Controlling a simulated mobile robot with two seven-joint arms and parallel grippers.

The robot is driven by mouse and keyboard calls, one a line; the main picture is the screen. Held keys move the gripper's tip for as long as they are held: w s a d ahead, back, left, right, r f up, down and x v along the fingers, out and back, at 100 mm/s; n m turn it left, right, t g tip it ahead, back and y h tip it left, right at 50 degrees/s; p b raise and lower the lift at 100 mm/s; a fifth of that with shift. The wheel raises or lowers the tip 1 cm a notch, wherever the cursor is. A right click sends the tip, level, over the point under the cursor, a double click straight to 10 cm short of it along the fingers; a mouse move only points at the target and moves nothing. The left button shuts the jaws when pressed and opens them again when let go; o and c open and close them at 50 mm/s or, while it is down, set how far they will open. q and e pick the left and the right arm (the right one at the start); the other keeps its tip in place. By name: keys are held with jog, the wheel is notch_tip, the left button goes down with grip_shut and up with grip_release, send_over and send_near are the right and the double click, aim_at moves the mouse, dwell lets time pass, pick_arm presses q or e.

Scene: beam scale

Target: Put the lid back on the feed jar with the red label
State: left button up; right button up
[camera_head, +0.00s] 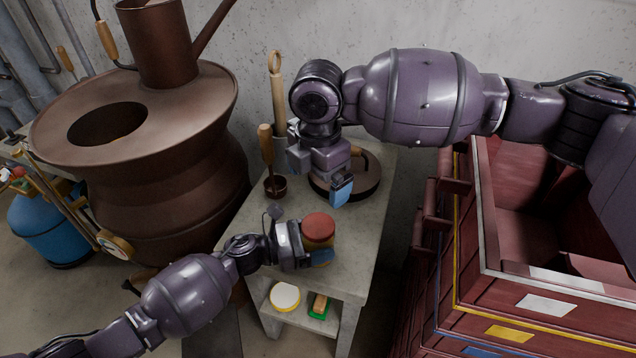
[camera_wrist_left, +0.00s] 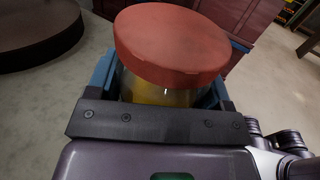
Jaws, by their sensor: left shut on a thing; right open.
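A feed jar (camera_wrist_left: 150,88) with clear walls and yellow contents stands on the bench top, a red lid (camera_head: 318,226) on its mouth. In the left wrist view the red lid (camera_wrist_left: 172,45) covers the top; whether it is fully seated I cannot tell. No label shows, as my gripper hides the jar's lower part. My left gripper (camera_head: 304,238) is shut on the jar, one blue finger on each side below the lid. My right gripper (camera_head: 322,178) is open and empty, above the back of the bench by a dark round pan-like thing (camera_head: 366,178).
A grey bench (camera_head: 358,262) has a lower shelf with a round yellow-rimmed white thing (camera_head: 285,296) and a green-based brush (camera_head: 320,306). A wooden-handled tool stands in a small pot (camera_head: 275,187). A large brown vessel (camera_head: 185,160) is left; red crates (camera_head: 500,290) are right.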

pick_arm(q)
jog(key=o, duration=1.7)
jog(key=shift+o, duration=0.2)
jog(key=b+v, duration=0.1)
jog(key=v, duration=0.9)
jog(key=shift+a, duration=0.4)
pick_arm(e)
notch_tip(320, 180, down, 2)
pick_arm(q)
jog(key=shift+s, duration=0.15)
